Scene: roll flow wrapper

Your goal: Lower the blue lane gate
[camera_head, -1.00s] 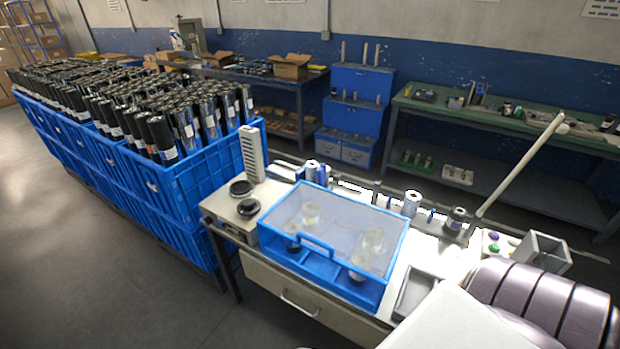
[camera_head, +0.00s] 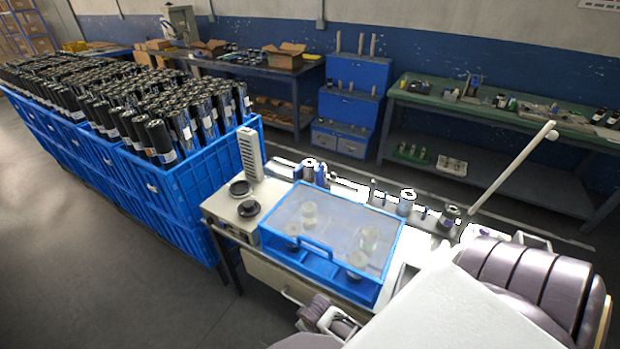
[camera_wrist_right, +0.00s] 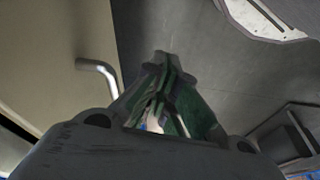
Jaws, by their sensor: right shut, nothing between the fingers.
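A small blue upright piece (camera_head: 321,174) stands among the rolls on the lane behind the clear cover in the head view. I cannot tell whether it is the blue lane gate or whether it is raised. My right gripper (camera_wrist_right: 160,88) shows in the right wrist view, shut and empty. It is over the floor beside a beige cabinet front with a metal handle (camera_wrist_right: 98,72). My left gripper is not in view.
A blue-framed clear cover (camera_head: 352,279) encloses several rolls on the machine. A pale slanted post (camera_head: 513,167) rises at the right. Blue crates (camera_head: 193,196) full of dark rolls stand at the left. Grey floor (camera_head: 75,245) is free in front of them.

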